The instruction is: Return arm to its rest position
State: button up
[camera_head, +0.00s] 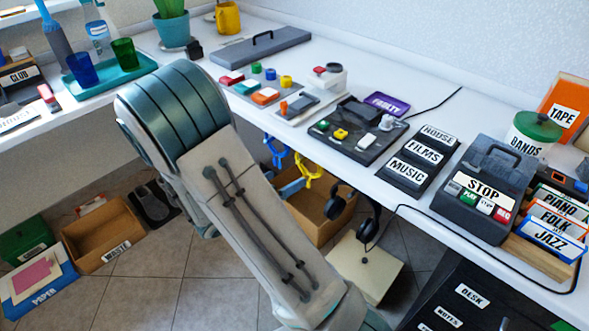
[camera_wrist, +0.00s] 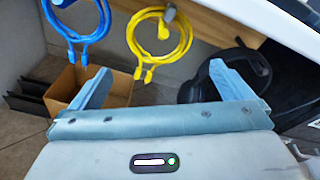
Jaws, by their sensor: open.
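My gripper (camera_wrist: 163,92) shows in the wrist view with its two blue fingers wide apart and nothing between them. Beyond it hang a coiled blue cable (camera_wrist: 78,22) and a coiled yellow cable (camera_wrist: 160,40) on the desk's underside. Black headphones (camera_wrist: 245,70) are behind the right finger.
The white desk (camera_head: 385,185) carries a black switch panel (camera_head: 355,130), a recorder with a STOP label (camera_head: 485,190) and a teal tray (camera_head: 110,75). Below are a WASTE box (camera_head: 103,235), a PAPER bin (camera_head: 40,285) and black drawers (camera_head: 465,295). Tiled floor shows between them.

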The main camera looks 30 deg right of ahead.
jog(key=p+v, duration=0.1)
jog(key=v, duration=0.5)
jog(key=s+d+r+m+g+y+p, duration=0.2)
jog(key=s+r+m+g+y+p, duration=0.15)
jog(key=s+r+m+p, duration=0.4)
jog(key=s+d+r+m+g+y+p, duration=0.2)
jog(key=s+r+m+g+y+p, duration=0.15)
jog(key=r+m+p, duration=0.6)
jog(key=s+a+r+m+t+y+p, duration=0.2)
jog(key=a+r+m+y+p, duration=0.1)
jog(key=r, duration=0.7)
jog(key=s+a+r+m+t+y+p, duration=0.1)
jog(key=a+r+m+t+y+p, duration=0.2)
jog(key=r, duration=0.7)
jog(key=m+y+p, duration=0.2)
jog(key=m, duration=0.1)
jog(key=shift+s+m, duration=0.35)
jog(key=shift+m, duration=0.05)
